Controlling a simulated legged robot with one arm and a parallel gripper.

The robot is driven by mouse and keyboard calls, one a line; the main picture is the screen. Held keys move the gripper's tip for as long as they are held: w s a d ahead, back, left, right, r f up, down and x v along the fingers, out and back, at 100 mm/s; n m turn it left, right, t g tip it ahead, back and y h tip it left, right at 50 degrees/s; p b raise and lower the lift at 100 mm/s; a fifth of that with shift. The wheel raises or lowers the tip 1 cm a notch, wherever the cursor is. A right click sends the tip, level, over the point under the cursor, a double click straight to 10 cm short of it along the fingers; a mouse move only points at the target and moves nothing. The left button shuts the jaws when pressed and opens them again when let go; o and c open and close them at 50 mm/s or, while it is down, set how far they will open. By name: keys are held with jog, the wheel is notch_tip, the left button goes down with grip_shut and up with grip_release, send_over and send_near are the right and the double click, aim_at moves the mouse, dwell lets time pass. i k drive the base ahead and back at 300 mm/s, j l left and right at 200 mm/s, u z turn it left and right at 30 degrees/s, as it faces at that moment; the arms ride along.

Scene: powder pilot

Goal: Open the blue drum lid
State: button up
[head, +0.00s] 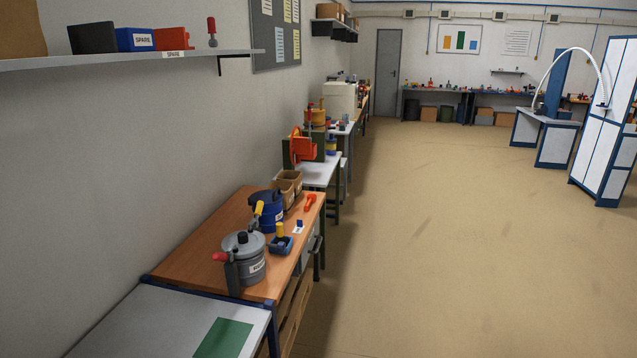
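A blue drum (269,217) stands upright on the wooden bench at the left, behind a grey drum (246,266). A yellow-handled part (257,212) shows at the blue drum's front left. The top of the blue drum looks covered, but it is too small to tell how its lid is fastened. The grey drum has a black knob, a red-tipped handle at its left and a white label. It partly hides the blue drum. My gripper is not in view.
The wooden bench (205,245) also holds a small blue tray (281,246), a red-orange tool (310,202) and cardboard bins (286,186). A grey table (150,325) with a green patch adjoins it in front. A wall shelf (130,58) hangs above. Open floor (450,230) lies right.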

aim_at(269, 197)
jog(key=i, duration=1.8)
jog(key=i+l+u, duration=0.1)
jog(key=i+u, duration=0.2)
jog(key=i, duration=0.25)
jog(key=i+l+u, duration=0.3)
jog(key=i, duration=0.25)
jog(key=i+l+u, duration=0.3)
jog(key=i, duration=0.2)
